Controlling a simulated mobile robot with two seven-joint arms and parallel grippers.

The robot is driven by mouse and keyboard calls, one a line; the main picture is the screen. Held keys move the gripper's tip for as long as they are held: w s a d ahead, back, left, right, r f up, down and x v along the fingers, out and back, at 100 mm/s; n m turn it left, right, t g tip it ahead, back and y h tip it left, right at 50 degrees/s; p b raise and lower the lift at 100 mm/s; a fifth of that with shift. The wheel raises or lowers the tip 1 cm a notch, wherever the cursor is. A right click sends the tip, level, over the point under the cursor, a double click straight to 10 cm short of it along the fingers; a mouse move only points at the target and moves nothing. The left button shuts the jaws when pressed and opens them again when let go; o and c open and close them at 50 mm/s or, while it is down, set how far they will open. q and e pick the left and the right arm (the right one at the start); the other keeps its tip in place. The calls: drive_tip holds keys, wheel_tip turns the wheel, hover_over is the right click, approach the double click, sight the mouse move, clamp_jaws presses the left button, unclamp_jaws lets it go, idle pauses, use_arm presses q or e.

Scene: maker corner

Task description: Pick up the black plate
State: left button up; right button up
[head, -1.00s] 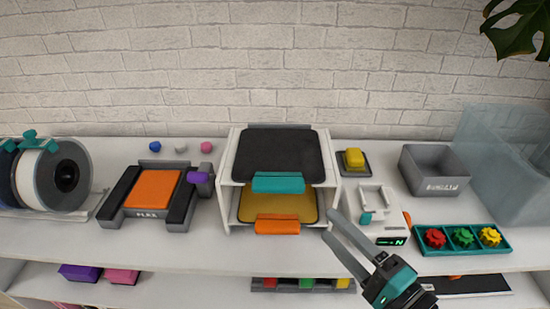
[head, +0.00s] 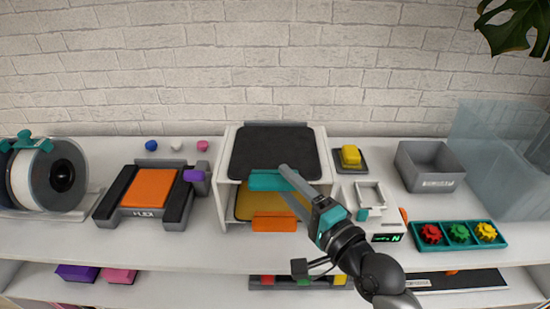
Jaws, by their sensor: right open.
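The black plate (head: 274,149) lies flat on the top level of a white rack (head: 226,163). A teal handle tab (head: 266,181) sticks out from its front edge. My right gripper (head: 284,181) is open at the right part of that tab, its fingers one above the other in the picture. The upper finger overlaps the tab and the lower finger shows below it; whether they touch it I cannot tell. A gold plate (head: 244,205) with an orange tab (head: 274,222) sits on the level below, partly hidden by the tab and gripper. My left gripper is not in view.
A printer-like device with an orange plate (head: 150,188) stands left of the rack. A small white device (head: 372,203), a grey bin (head: 432,166) and a teal tray of gears (head: 502,243) stand to the right. A brick wall is behind.

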drive_tip(key=shift+x, duration=1.4)
clamp_jaws()
